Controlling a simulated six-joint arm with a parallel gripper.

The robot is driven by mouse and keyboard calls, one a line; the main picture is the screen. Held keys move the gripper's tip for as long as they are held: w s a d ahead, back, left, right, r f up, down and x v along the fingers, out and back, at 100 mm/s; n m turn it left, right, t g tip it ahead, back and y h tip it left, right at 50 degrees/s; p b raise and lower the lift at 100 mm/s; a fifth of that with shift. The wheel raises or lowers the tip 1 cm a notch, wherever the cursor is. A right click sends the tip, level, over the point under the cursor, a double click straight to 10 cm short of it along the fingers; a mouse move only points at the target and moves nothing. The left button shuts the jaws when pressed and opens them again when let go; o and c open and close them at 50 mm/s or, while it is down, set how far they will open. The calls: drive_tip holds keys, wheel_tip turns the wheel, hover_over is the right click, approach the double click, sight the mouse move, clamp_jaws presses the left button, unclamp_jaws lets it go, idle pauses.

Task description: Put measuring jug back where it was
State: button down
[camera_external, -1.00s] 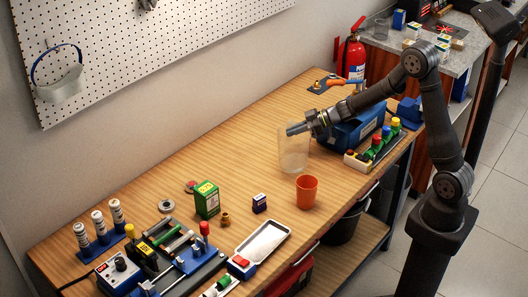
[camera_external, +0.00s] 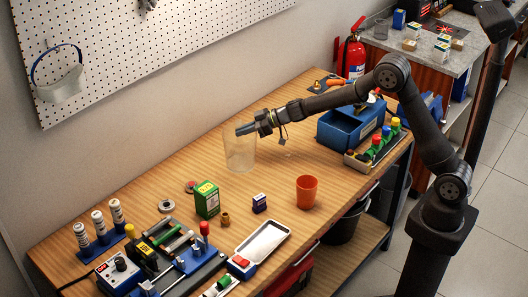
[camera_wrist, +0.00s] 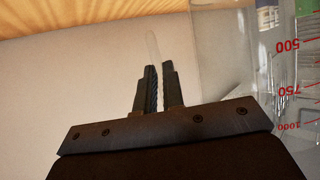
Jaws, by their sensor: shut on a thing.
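The measuring jug (camera_external: 240,154) is a clear, see-through vessel over the middle back of the wooden workbench. In the wrist view the jug (camera_wrist: 285,70) fills the right side, with red marks 500, 750 and 1000. My gripper (camera_external: 244,129) is at the jug's upper part, reaching in from the right. In the wrist view my gripper's fingers (camera_wrist: 158,88) are close together with a thin clear strip, part of the jug, between them. The jug looks upright. I cannot tell whether its bottom touches the bench.
An orange cup (camera_external: 307,191) stands right of the jug, and a green box (camera_external: 206,199) stands left and in front. A blue bin (camera_external: 340,130) and a rack of coloured-top bottles (camera_external: 375,147) are at the right.

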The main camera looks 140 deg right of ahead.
sight(245, 141)
drive_tip(key=shift+f, duration=2.6)
drive_tip(key=c, duration=1.5)
unclamp_jaws()
drive_tip(key=shift+c, duration=0.2)
drive_tip(key=shift+r, duration=0.1)
drive_tip(key=shift+s+a+r, duration=0.1)
drive_tip(key=shift+s+r, duration=0.05)
drive_tip(key=v, duration=1.1)
drive_tip(key=shift+s+a, duration=0.25)
